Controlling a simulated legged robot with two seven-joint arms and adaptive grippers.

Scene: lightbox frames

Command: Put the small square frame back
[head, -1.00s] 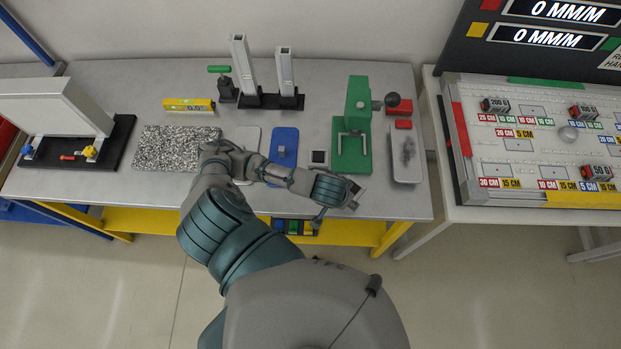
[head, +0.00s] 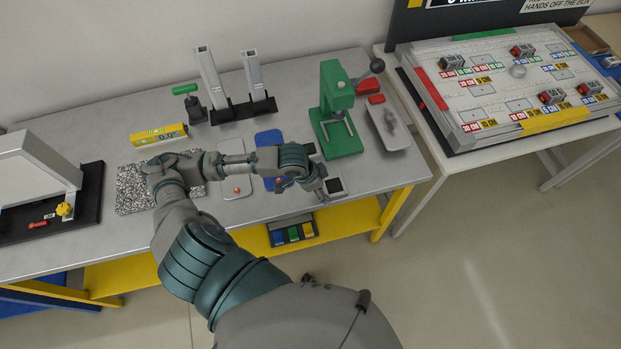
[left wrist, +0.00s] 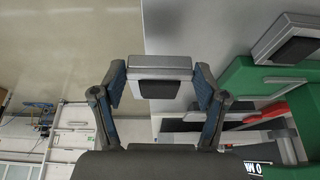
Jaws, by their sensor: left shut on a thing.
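My left gripper (head: 323,190) is shut on a small square frame (head: 336,186) with a silver rim and a dark middle, near the table's front edge. In the left wrist view, the frame (left wrist: 160,62) sits between the two fingers of my left gripper (left wrist: 160,88). A second silver square piece with a black middle (left wrist: 294,42) lies on the table beside the green press, apart from the held frame. In the head view my left arm mostly hides that second piece. My right gripper is not in view.
The green press (head: 336,110) stands behind the gripper, with a grey tray (head: 388,126) to its right. A blue plate (head: 268,138) and a light plate (head: 236,186) lie partly under my arm. A yellow level (head: 158,134) and two metal posts (head: 232,88) stand farther back.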

